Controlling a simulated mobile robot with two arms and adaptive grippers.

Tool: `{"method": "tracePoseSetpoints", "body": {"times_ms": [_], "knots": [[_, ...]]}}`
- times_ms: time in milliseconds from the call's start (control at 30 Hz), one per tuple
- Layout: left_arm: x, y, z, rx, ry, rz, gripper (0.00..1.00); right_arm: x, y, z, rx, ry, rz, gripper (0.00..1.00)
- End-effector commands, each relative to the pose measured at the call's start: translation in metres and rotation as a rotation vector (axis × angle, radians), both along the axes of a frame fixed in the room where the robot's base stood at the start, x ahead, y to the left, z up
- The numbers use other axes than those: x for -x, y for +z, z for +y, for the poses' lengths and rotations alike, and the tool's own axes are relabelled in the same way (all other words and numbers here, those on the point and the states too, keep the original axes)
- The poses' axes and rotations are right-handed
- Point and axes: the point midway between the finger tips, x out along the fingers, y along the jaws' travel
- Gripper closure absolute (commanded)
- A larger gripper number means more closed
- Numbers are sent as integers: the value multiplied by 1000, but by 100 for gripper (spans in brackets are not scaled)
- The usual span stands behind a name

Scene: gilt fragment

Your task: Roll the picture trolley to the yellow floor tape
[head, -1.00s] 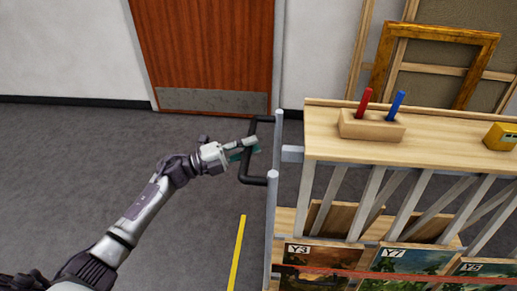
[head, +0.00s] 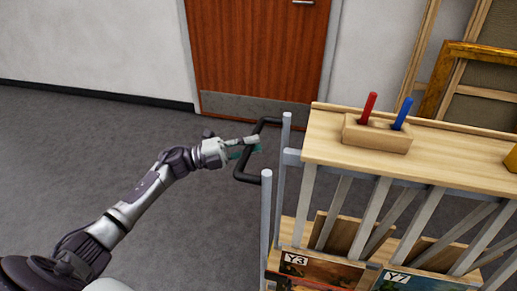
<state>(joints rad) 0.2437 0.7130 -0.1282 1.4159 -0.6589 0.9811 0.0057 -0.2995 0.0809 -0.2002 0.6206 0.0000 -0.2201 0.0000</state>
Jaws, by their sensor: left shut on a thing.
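The picture trolley (head: 430,160) stands at the right, upright, with a pale wooden top, grey metal posts and slanted grey bars. Pictures labelled Y3 (head: 315,272) and Y7 (head: 405,282) stand in its lower part. A black bar handle (head: 244,177) sticks out from its left end. My left gripper (head: 252,147) is shut on this handle, about midway along it. The yellow floor tape does not show now. My right gripper is not in view.
A wooden block (head: 377,135) holding a red and a blue marker sits on the trolley top. A brown door (head: 262,50) and white wall are behind. Frames (head: 470,70) lean at the back right. Grey floor (head: 90,150) at left is clear.

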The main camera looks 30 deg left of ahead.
Motion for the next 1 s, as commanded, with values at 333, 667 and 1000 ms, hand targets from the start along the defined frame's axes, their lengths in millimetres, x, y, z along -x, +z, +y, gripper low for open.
{"method": "tracePoseSetpoints", "body": {"times_ms": [333,667,1000], "knots": [[1,-1,6,-2,1,3,100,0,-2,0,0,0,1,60],[1,-1,6,-1,-1,2,67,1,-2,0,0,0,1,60],[1,0,6,0,-1,1,53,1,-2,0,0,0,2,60]]}}
